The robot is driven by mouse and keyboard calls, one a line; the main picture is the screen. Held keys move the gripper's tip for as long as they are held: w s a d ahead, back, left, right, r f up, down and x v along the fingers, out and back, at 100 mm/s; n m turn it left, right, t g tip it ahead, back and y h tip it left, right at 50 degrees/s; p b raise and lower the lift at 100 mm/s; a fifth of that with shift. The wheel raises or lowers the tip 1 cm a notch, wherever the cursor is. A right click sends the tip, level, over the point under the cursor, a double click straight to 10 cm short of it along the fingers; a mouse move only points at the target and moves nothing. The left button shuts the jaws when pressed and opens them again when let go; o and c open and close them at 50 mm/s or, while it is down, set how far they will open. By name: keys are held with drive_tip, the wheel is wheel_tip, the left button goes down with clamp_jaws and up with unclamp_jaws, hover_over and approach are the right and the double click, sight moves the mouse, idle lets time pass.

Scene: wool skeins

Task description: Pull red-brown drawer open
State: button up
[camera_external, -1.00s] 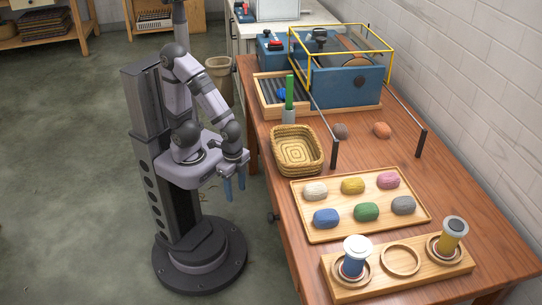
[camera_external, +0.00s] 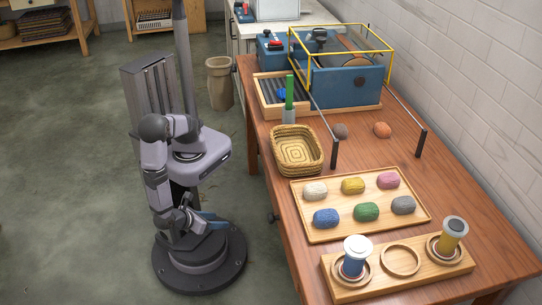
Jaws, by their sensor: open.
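The red-brown wooden table (camera_external: 445,195) stands to the right of my arm. A small dark knob (camera_external: 272,216) sticks out from its left side, below the tabletop. The drawer front itself is seen too steeply to make out, and no open drawer shows. My gripper (camera_external: 208,217), with blue fingers, is low beside my column, just above my round base. It is left of the knob, clearly apart from it. The jaws are open, and nothing shows between them; my own wrist partly hides them.
On the table, a woven basket (camera_external: 273,160), a wooden tray (camera_external: 302,226) with several skeins and a wooden holder (camera_external: 325,268) with two spools stand near the left edge. A blue machine (camera_external: 340,88) is farther back. A bin (camera_external: 219,84) stands on the floor. Floor at left is clear.

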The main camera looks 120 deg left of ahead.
drive_tip(key=w+d+r+m+t+y, duration=0.1)
drive_tip(key=w+d+r+m+t, duration=0.25)
drive_tip(key=w+r+t, duration=0.35)
drive_tip(key=w+d+r+m+t+y, duration=0.2)
drive_tip(key=w+d+r+m+t, duration=0.15)
drive_tip(key=w+r, duration=0.55)
drive_tip(key=x, duration=0.8)
drive_tip(key=shift+w+f+m+b, duration=0.2)
drive_tip(key=shift+f+m+b, duration=0.1)
drive_tip(key=shift+f, duration=0.05)
drive_tip(key=shift+a+t, duration=0.15)
drive_tip(key=shift+t, duration=0.1)
drive_tip(key=shift+c, duration=0.2)
clamp_jaws()
drive_tip(key=shift+s, duration=0.1)
